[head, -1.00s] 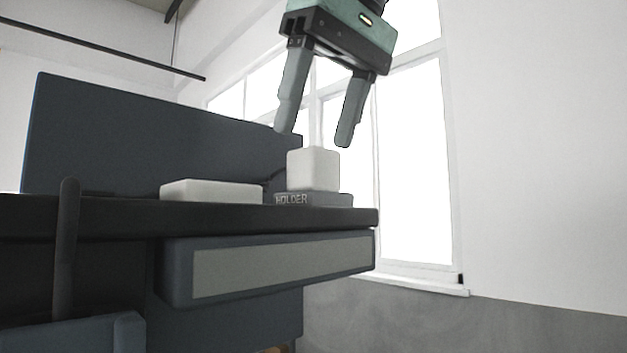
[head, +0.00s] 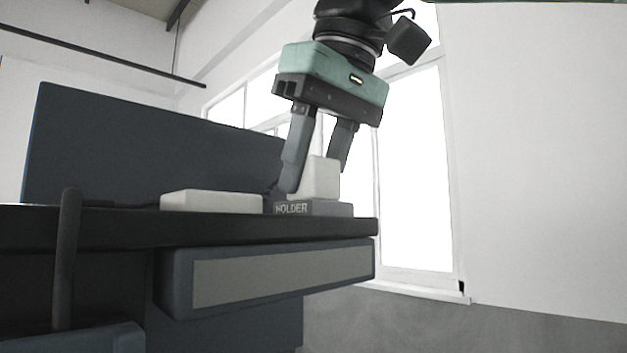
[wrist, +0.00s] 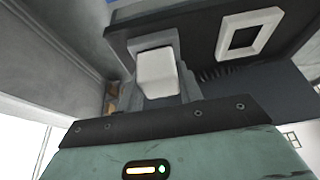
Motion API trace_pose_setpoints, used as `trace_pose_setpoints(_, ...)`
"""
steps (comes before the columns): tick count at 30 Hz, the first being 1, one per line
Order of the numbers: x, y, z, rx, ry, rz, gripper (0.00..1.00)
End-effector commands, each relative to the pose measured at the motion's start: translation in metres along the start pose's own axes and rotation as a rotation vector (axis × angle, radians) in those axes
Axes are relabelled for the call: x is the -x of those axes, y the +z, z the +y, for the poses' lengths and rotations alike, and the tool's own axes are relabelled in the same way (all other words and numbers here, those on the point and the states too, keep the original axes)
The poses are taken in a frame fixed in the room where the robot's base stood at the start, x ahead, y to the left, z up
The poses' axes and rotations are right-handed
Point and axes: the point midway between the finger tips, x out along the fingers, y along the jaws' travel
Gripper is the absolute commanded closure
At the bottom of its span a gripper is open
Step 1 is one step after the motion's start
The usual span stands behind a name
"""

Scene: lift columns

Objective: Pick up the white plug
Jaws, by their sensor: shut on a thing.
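The white plug (head: 321,177) is a pale block standing on the grey holder (head: 330,208), which is marked HOLDER, near the right end of the dark table. My gripper (head: 314,176) has come down over it with one finger on each side. The fingers are shut on the plug, and the left finger hides part of its left side. In the wrist view the plug (wrist: 157,73) shows between the fingers, with the grey holder around and behind it.
A flat white block with a square opening (wrist: 242,35) lies on the table beside the holder; its side shows in the head view (head: 212,202). A dark cable runs near it. A dark blue panel (head: 150,150) rises behind the table (head: 130,225). Free space lies to the right.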

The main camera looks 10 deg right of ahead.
Motion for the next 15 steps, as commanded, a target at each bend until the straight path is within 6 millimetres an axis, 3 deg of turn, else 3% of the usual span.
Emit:
trace_pose_setpoints(8, 0.007, -0.003, 0.0, 0.001, 0.0, 0.001, 0.84)
trace_pose_setpoints(15, 0.035, -0.015, -0.001, 0.002, -0.002, 0.003, 0.84)
